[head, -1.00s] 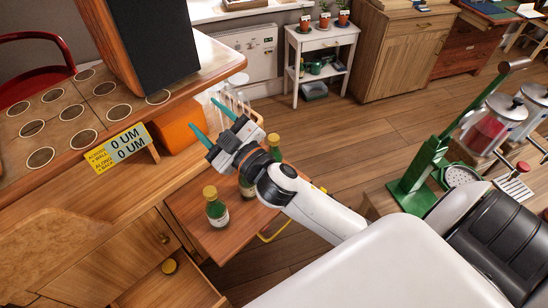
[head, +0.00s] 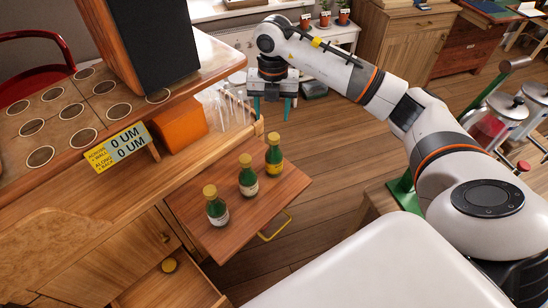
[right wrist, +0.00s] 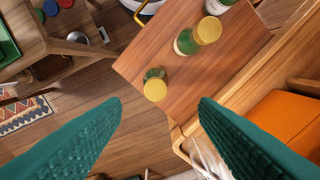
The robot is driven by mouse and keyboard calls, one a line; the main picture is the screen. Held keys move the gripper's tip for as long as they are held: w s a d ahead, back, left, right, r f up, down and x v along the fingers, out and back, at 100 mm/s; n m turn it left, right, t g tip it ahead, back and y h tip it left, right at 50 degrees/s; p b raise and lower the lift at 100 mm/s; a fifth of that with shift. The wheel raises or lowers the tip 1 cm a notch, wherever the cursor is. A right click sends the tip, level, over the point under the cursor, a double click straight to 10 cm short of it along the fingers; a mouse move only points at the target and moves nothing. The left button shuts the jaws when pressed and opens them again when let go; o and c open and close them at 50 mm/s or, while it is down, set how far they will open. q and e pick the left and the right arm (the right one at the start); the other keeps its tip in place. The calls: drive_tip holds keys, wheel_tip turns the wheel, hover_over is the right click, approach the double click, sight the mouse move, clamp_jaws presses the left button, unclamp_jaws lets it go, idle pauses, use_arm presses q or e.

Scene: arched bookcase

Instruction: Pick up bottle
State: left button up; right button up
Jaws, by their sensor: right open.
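Three dark green bottles with gold caps stand upright in a row on a pulled-out wooden board: a near one (head: 217,208), a middle one (head: 247,176) and a far one (head: 274,156). My right gripper (head: 272,110) is open and empty, pointing down with teal fingers, beyond and above the far bottle. In the right wrist view, the far bottle (right wrist: 155,84) shows just past the gap between the fingertips, with the middle bottle (right wrist: 195,37) further up. It touches neither finger. My left gripper is not in view.
The board (head: 230,241) has a yellow handle (head: 275,229). Open floor lies right of the board.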

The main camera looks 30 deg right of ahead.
sight(274, 136)
drive_tip(key=shift+d+f, duration=0.3)
drive_tip(key=shift+f, duration=0.05)
wheel_tip(274, 136, down, 6)
drive_tip(key=shift+r+p, duration=0.1)
drive_tip(key=shift+p, duration=0.5)
wheel_tip(274, 136, down, 4)
drive_tip(key=shift+f+p, duration=0.1)
drive_tip(key=shift+p, duration=0.55)
drive_tip(key=shift+f, duration=0.6)
clamp_jaws()
drive_tip(key=shift+r, duration=0.1)
